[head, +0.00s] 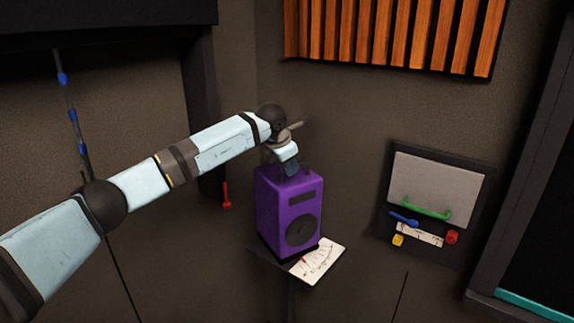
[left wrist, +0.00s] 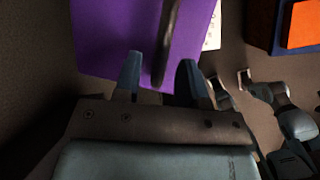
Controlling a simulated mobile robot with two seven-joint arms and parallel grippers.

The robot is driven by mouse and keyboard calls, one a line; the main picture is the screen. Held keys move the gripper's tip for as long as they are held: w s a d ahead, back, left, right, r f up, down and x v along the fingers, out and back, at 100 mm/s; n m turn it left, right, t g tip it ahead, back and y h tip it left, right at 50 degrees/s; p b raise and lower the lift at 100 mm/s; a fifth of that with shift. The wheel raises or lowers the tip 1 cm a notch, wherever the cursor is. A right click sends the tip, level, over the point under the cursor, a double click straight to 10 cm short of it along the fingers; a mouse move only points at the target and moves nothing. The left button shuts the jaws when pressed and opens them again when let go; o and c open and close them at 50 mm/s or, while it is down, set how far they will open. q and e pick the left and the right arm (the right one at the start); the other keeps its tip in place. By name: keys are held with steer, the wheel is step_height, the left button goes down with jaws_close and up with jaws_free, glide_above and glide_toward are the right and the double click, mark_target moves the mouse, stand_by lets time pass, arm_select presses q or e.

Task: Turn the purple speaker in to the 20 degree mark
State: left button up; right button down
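The purple speaker (head: 284,212) stands upright on a small dark shelf (head: 262,250), its dark round cone facing front right. A white scale card (head: 322,260) with fine lines and a small red mark lies at its front base; the numbers are too small to read. My left gripper (head: 291,170) is at the speaker's top. In the left wrist view my left gripper's fingers (left wrist: 160,82) are apart, with a dark bar (left wrist: 169,40) between them over the purple top (left wrist: 110,35). The bar is nearer the right finger; I cannot tell whether they touch.
A wall panel (head: 475,180) with a green handle and coloured knobs is at the right. A red handle (head: 226,196) hangs left of the speaker. Orange slats (head: 390,32) are above. Parts of my own body show at right in the left wrist view; any right gripper there is unclear.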

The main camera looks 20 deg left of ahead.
arm_select(q)
steer(key=b+v, duration=0.2)
steer(key=v, duration=1.1)
steer(key=shift+s+r+b, duration=0.25)
steer(key=shift+r+b, duration=0.1)
